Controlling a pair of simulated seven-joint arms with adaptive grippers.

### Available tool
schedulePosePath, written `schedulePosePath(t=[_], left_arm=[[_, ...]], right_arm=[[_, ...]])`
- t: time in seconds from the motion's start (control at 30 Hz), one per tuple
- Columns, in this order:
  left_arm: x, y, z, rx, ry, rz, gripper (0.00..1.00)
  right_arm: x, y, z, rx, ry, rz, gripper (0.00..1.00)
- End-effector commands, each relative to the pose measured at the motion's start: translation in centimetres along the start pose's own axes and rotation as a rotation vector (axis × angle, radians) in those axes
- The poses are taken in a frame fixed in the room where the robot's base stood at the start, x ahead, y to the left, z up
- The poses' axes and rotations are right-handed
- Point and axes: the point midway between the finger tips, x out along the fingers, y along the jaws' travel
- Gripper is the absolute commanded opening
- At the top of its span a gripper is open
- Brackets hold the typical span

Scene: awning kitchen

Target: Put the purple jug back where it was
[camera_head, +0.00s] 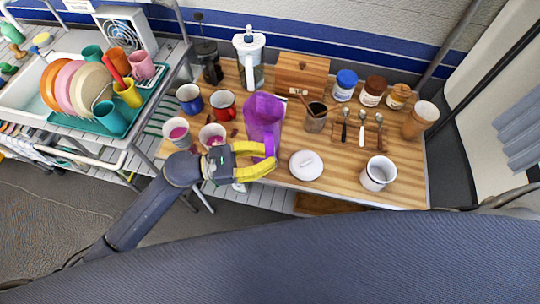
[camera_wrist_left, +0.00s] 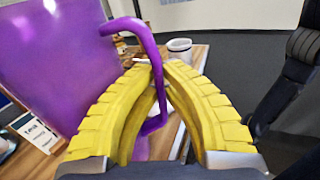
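The purple jug (camera_head: 263,115) is at the middle-left of the wooden table in the head view, its handle (camera_head: 269,145) toward me. In the left wrist view the jug (camera_wrist_left: 55,60) fills the left side, with its handle (camera_wrist_left: 145,40) between the yellow fingers. My left gripper (camera_head: 271,160) is shut on this handle; its fingertips (camera_wrist_left: 157,70) come together around it. I cannot tell whether the jug's base touches the table. My right gripper is not in view.
Cups with pink contents (camera_head: 177,131) and blue and red mugs (camera_head: 222,103) stand left of the jug. A white lid (camera_head: 305,165) lies to its right, near a white mug (camera_head: 378,174). A dark cup (camera_head: 315,119) and a wooden box (camera_head: 301,75) stand behind. Bare tabletop (camera_head: 335,188) shows at the front.

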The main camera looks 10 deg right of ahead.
Motion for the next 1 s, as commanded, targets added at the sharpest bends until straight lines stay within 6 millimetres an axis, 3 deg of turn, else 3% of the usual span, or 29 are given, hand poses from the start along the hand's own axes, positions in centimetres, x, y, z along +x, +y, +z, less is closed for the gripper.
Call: schedulePosePath(t=[0.2, 0.23, 0.4, 0.73, 1.0], left_arm=[[0.0, 0.0, -0.2, 0.0, -0.001, 0.0, 0.0], [0.0, 0.0, -0.2, -0.001, 0.0, 0.0, 0.1], [0.0, 0.0, -0.2, -0.001, 0.0, 0.0, 0.27], [-0.2, 0.0, 0.0, 0.001, 0.001, 0.0, 0.27], [-4.2, 0.0, -0.1, -0.003, 0.004, 0.001, 0.27]], right_arm=[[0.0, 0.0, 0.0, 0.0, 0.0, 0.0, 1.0], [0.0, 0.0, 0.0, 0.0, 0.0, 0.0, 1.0], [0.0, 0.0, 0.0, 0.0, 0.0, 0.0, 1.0], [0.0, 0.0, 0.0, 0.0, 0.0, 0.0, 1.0], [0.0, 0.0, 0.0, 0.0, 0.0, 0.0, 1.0]])
